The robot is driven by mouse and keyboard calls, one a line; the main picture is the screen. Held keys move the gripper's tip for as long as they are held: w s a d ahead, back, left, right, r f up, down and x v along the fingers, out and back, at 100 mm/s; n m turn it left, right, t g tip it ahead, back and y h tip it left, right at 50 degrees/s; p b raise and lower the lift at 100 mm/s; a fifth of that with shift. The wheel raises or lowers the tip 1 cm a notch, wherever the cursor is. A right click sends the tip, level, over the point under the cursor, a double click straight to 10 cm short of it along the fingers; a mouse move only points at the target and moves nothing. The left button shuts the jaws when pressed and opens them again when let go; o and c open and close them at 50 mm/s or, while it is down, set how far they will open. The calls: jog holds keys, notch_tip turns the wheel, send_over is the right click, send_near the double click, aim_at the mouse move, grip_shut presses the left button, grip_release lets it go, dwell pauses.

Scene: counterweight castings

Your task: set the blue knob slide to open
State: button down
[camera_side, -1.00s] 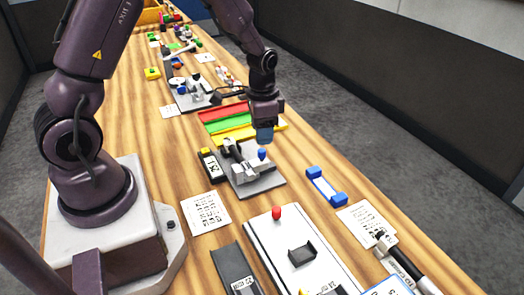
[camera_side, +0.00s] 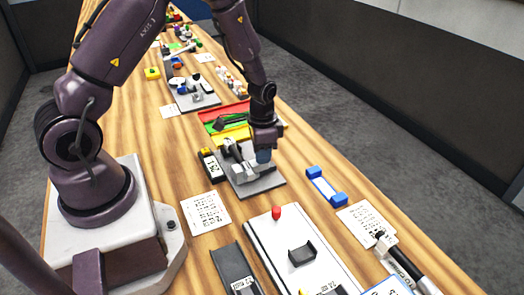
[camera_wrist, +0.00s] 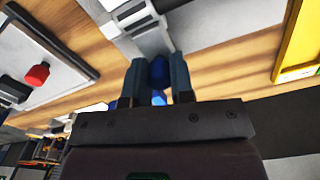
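The slide fixture is a grey base plate (camera_side: 262,185) with a pale metal mechanism (camera_side: 240,163) on it. My gripper (camera_side: 264,157) points down over the plate's right part and hides the blue knob in the side view. In the wrist view, the blue knob (camera_wrist: 159,72) is between the two fingertips of my gripper (camera_wrist: 159,62), beside the metal mechanism (camera_wrist: 140,22). The fingers are close on both sides of the knob. I cannot tell whether they press on it or stand slightly apart.
A black block with a white label (camera_side: 208,164) stands left of the fixture. A white panel with a red knob (camera_side: 277,213) is in front. Red, green and yellow trays (camera_side: 232,133) lie behind.

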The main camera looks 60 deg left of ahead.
jog(key=shift+w, duration=1.2)
jog(key=c, duration=1)
grip_release()
notch_tip(320, 180, up, 13)
